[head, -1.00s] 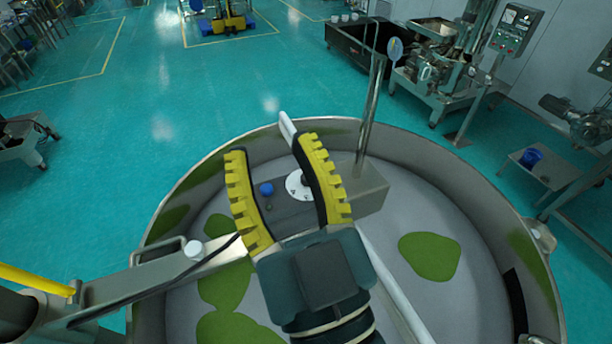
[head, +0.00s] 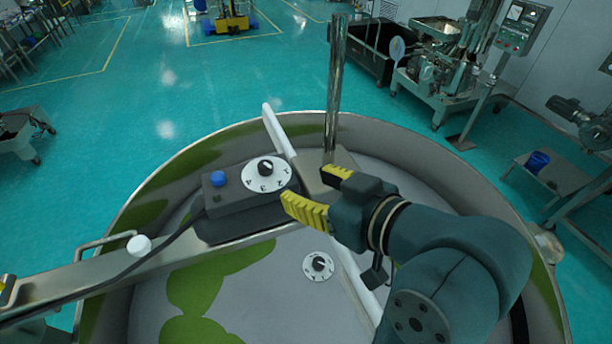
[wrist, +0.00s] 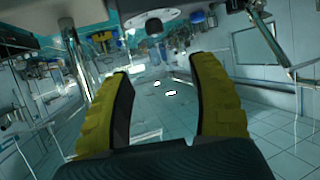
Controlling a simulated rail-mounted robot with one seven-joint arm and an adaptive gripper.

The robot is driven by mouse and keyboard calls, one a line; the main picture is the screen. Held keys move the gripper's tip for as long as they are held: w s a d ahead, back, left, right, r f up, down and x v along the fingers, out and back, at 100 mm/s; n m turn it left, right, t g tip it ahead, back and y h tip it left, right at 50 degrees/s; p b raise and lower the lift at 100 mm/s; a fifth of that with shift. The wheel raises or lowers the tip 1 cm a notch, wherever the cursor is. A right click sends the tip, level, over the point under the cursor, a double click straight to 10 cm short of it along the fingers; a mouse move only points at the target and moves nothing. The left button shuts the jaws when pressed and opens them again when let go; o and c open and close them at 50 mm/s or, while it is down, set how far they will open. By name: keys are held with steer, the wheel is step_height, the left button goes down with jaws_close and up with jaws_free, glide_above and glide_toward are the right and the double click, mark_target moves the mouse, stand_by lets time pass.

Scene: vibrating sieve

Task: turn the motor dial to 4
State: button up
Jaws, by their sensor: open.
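The dial (head: 264,176) is a white numbered disc with a black knob, on top of a dark grey box in the head view. A blue button (head: 218,178) sits to its left on the same box. The knob's exact setting is too small to read. My gripper (head: 305,185) is open and empty, just right of the dial, with its yellow fingers pointing left and not around the knob. In the wrist view my gripper (wrist: 162,72) shows both fingers spread apart. A white disc (wrist: 153,18) with a knob shows near the top edge there.
A metal post (head: 336,90) rises behind my gripper. A white bar (head: 279,132) passes behind the dial. The round metal rim (head: 190,150) encloses the box. Teal floor lies beyond.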

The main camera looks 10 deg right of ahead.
mark_target(269, 168)
steer(key=p+x, duration=0.1)
steer(key=x, duration=0.4)
steer(key=p+x, duration=0.2)
steer(key=x, duration=0.3)
steer(key=p+x, duration=0.1)
steer(key=x, duration=0.5)
steer(key=shift+w+d+f+p, duration=0.15)
steer(key=shift+d+f+p, duration=0.1)
steer(key=shift+d+p, duration=0.1)
steer(key=shift+c, duration=0.3)
jaws_close()
